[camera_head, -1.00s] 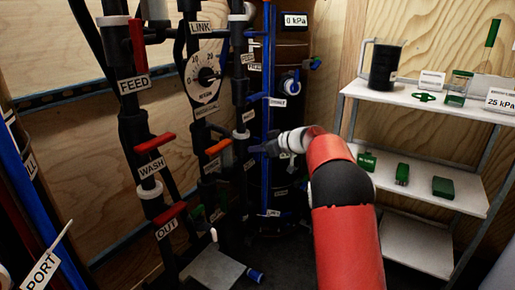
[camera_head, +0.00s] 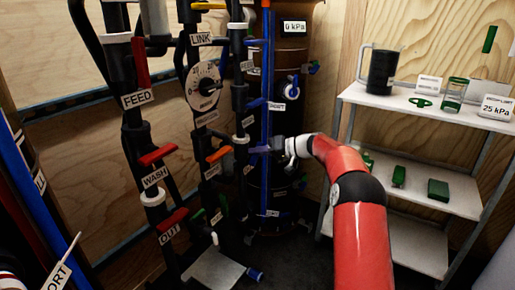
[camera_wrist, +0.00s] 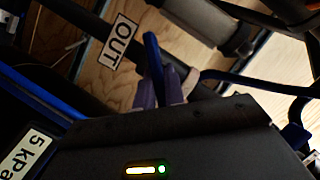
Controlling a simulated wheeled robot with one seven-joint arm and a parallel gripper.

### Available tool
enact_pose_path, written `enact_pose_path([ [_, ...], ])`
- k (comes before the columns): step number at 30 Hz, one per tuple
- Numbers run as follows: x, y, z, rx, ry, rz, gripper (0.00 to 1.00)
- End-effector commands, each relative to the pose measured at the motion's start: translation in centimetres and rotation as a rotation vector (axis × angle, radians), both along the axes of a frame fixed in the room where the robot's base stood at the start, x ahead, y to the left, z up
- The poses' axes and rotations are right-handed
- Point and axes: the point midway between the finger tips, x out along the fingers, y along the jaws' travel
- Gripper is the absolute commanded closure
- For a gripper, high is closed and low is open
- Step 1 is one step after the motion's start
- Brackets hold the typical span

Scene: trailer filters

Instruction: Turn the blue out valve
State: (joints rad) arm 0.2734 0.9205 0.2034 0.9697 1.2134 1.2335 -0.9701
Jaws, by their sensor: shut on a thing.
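The blue out valve handle shows in the wrist view (camera_wrist: 152,52) as a thin blue lever beside a white OUT label (camera_wrist: 118,42). My gripper (camera_wrist: 160,92) is shut on this lever, with one finger on each side of its lower part. In the head view my gripper (camera_head: 270,147) reaches in from the right to the pipes, at the blue handle (camera_head: 259,149). The handle is small there, and the fingers and wrist partly hide the valve body.
Dark pipes with red handles (camera_head: 157,155) and FEED, WASH and OUT labels stand left. A dark cylinder (camera_head: 290,60) stands behind my gripper. A white shelf (camera_head: 425,115) with a dark jug (camera_head: 382,71) and green items stands right. The valve area is crowded.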

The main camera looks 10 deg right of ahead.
Motion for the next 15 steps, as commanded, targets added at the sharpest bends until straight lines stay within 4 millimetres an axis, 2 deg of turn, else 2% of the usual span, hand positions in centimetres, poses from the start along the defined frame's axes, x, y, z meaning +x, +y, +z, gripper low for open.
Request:
enact_pose_path([
  [15,0.23,-0.31,-0.29,0.298,0.378,-0.003,1.00],
])
